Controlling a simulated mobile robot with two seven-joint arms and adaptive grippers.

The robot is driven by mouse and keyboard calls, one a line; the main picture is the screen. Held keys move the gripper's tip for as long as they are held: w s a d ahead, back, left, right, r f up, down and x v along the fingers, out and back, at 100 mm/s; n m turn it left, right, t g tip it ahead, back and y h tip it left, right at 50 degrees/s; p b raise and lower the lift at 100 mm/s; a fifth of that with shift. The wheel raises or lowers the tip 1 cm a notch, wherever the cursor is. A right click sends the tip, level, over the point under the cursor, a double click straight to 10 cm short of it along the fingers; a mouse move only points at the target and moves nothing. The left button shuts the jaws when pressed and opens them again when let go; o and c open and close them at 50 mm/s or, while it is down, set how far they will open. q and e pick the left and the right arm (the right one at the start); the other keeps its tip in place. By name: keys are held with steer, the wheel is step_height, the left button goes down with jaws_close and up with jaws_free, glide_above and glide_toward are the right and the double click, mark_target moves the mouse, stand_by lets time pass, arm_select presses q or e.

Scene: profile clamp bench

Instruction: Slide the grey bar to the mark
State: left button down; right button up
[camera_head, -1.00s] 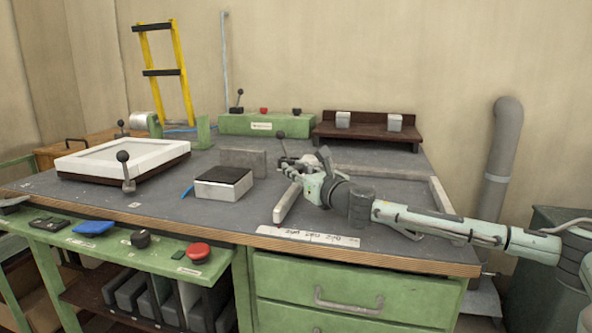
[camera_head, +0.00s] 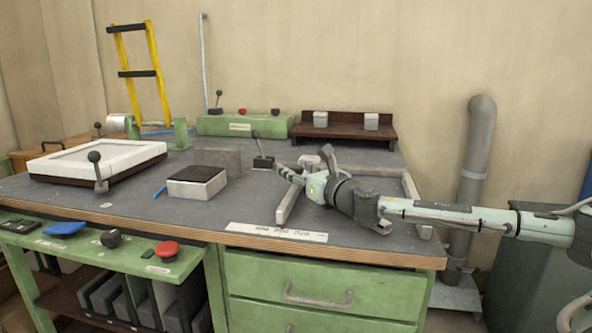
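The grey bar (camera_head: 290,206) is a light grey strip on the dark bench top. It lies at a slant, with its near end just behind the white number scale (camera_head: 277,232) on the bench's front edge. My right gripper (camera_head: 290,175) is low at the bar's far end. Its fingers show around and just left of that end, which they partly hide. I cannot tell whether they are closed on the bar or only touch it. I cannot make out a separate mark; the scale's print is too small to read. My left gripper is not in view.
A pale rail (camera_head: 411,192) bounds the bench on the right, and another lies behind my gripper. A black-knobbed lever (camera_head: 263,162) stands behind the bar. A black-topped block (camera_head: 196,183) and a white-framed panel (camera_head: 98,160) lie left.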

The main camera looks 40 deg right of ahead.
steer(key=shift+s+f, duration=0.1)
steer(key=shift+s, duration=0.35)
steer(key=s, duration=0.7)
steer(key=s+a, duration=0.1)
steer(key=s, duration=0.3)
steer(key=shift+s, duration=0.1)
